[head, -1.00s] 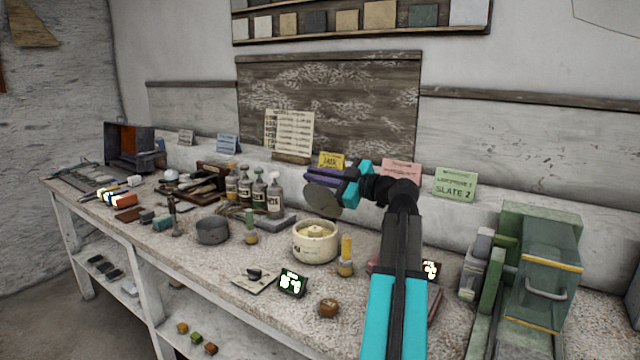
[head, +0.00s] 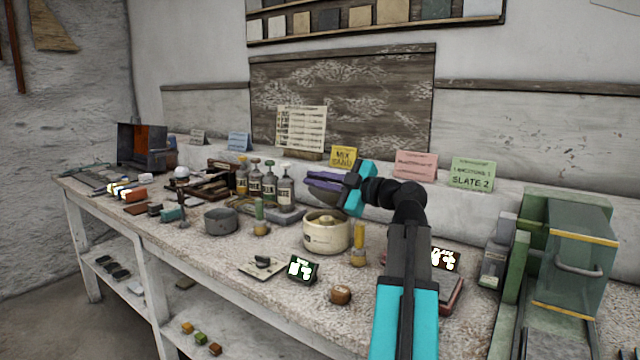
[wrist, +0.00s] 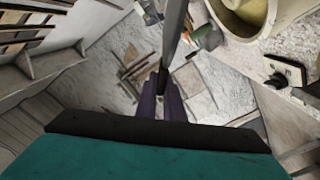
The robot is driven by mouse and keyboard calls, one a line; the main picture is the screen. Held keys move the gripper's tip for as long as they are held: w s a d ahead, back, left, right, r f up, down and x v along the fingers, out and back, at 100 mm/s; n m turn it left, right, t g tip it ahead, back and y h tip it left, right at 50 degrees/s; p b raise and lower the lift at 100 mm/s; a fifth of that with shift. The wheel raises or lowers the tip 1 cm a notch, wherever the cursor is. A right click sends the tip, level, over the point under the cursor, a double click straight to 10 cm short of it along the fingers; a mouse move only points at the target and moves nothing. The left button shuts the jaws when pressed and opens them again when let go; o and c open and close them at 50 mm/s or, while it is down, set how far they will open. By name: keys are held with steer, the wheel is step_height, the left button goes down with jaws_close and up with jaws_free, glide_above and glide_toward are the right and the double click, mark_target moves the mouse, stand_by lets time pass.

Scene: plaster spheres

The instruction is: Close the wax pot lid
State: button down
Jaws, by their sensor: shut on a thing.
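The wax pot (head: 327,236) is a cream, round pot standing on the bench. Its top is open and yellowish contents show inside; it also shows at the upper right of the wrist view (wrist: 276,24). The lid (head: 322,195) is a dark grey disc, raised above the pot's far side and seen at a slant; part of it is hidden by my gripper. In the wrist view the lid (wrist: 176,38) shows nearly edge-on as a thin grey strip. My gripper (head: 318,181) has purple fingers, shut on the lid; they also show in the wrist view (wrist: 164,88).
A small yellow-topped bottle (head: 358,246) stands right of the pot. A dark display (head: 301,269) and a brown knob-like piece (head: 341,294) lie in front. A grey bowl (head: 221,220) is to the left. A green machine (head: 570,260) fills the right end.

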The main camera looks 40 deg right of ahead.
steer(key=shift+s+a+f+b, duration=0.15)
steer(key=shift+a+f+b, duration=0.4)
steer(key=shift+f+b, duration=0.25)
steer(key=c, duration=1.9)
jaws_free()
steer(key=shift+s, duration=0.15)
steer(key=s+d+p, duration=0.1)
steer(key=s+d, duration=0.1)
steer(key=s, duration=1.1)
steer(key=shift+s+p, duration=0.2)
steer(key=shift+p, duration=0.2)
steer(key=shift+r, duration=0.1)
